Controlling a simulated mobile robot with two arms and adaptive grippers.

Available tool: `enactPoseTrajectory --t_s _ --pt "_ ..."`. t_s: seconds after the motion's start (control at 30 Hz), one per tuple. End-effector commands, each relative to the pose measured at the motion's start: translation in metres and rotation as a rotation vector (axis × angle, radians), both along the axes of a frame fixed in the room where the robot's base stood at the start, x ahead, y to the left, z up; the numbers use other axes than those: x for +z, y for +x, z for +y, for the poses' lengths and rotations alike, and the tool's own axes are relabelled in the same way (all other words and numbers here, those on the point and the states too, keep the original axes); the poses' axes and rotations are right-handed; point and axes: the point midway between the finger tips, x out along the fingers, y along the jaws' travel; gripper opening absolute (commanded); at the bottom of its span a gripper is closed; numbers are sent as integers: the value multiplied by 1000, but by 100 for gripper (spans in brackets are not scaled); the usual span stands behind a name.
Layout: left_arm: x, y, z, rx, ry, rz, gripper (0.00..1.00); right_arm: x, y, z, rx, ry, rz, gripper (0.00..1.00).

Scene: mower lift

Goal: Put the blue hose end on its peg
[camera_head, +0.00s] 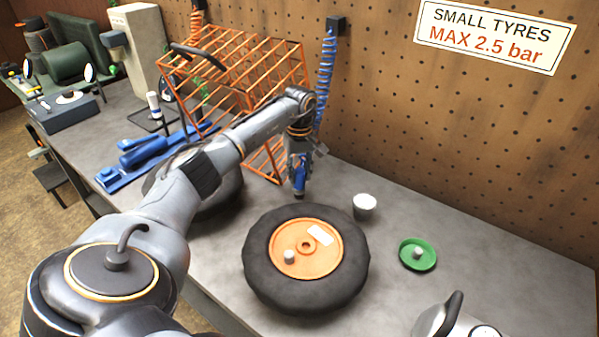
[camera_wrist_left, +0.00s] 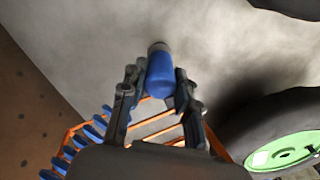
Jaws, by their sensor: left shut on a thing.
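The blue hose end (camera_wrist_left: 160,75) is held between the two fingers of my left gripper (camera_wrist_left: 158,95), with its dark grey tip pointing away from the wrist. In the head view my left gripper (camera_head: 298,172) hangs above the bench behind the orange-rimmed tyre, and the blue hose end (camera_head: 298,183) points down in it. The blue coiled hose (camera_head: 325,75) hangs from a black bracket (camera_head: 336,24) on the pegboard and runs down behind my left wrist. I cannot tell which part is the hose end's peg. My right gripper is not in view.
The tyre (camera_head: 262,285) lies flat in front of the gripper. A white cup (camera_head: 364,206) and a green dish (camera_head: 430,266) stand to its right. An orange wire cage (camera_head: 235,65) is behind my arm. A green-rimmed tyre (camera_wrist_left: 284,150) shows in the wrist view.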

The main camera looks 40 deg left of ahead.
Motion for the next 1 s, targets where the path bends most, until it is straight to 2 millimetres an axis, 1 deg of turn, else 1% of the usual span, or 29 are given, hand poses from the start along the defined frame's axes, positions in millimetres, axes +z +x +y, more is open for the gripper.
enactPoseTrajectory --t_s 0.37,0.93,0.97,1.0 --pt "0 0 1 1 0 -1 0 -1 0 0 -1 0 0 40" --pt "-12 0 1 2 0 -1 0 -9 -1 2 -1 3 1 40" --pt "-11 0 1 2 0 -1 37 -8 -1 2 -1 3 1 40" --pt "-11 0 1 2 0 -1 41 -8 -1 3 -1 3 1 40"
